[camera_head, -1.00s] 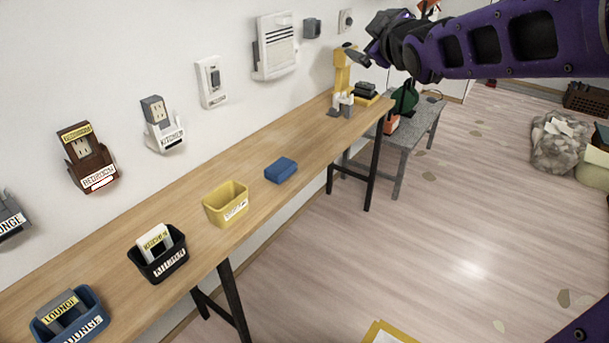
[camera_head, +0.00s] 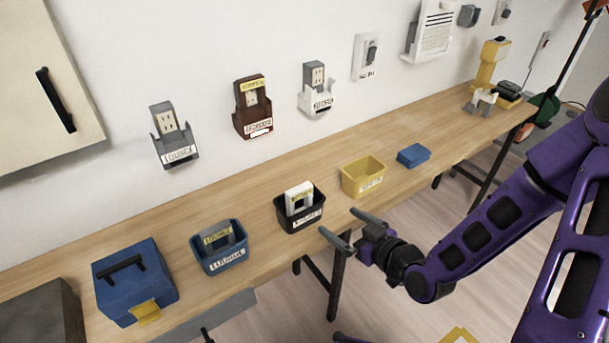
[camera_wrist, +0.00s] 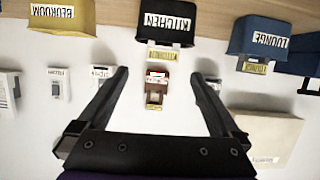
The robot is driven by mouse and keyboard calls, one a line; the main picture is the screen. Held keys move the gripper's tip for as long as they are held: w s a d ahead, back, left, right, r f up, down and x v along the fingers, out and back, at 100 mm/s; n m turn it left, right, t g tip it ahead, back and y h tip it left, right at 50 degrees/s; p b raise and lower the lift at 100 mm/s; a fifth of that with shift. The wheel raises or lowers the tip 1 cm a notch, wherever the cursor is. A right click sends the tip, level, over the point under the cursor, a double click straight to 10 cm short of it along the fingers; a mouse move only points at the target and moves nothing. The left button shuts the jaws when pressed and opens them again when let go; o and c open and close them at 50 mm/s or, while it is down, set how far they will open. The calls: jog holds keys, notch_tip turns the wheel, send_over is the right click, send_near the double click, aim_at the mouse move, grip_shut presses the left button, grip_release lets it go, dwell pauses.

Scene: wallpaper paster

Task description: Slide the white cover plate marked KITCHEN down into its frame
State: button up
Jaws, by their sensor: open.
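The white cover plate (camera_head: 299,197) with a yellow label stands in the black bin (camera_head: 302,222) marked KITCHEN on the bench. The plate also shows at the bin in the wrist view (camera_wrist: 164,54). The white frame (camera_head: 318,104) marked KITCHEN is on the wall around the lower part of a grey socket (camera_head: 314,75). In the wrist view this frame (camera_wrist: 103,75) is left of the brown one. My gripper (camera_head: 339,222) is open and empty, in front of the bench edge, right of and lower than the black bin in the picture. It touches neither plate nor frame.
A blue bin (camera_head: 220,260) marked LOUNGE with a grey plate and a yellow bin (camera_head: 363,187) flank the black bin. A blue case (camera_head: 135,290) and blue block (camera_head: 413,155) are on the bench (camera_head: 250,205). Brown (camera_head: 254,120) and grey (camera_head: 175,152) frames are on the wall.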

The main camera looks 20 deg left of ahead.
aim_at(302, 193)
jog(key=b+x, duration=0.3)
jog(key=x, duration=0.2)
jog(key=r+b+x, duration=0.1)
jog(key=b+x, duration=0.3)
jog(key=x, duration=0.2)
jog(key=a+b+x, duration=0.1)
jog(key=b+x, duration=0.2)
jog(key=x, duration=0.3)
jog(key=shift+s+a+r, duration=0.1)
jog(key=shift+s+r, duration=0.05)
jog(key=shift+r, duration=0.15)
jog(key=shift+r, duration=0.1)
jog(key=c, duration=1)
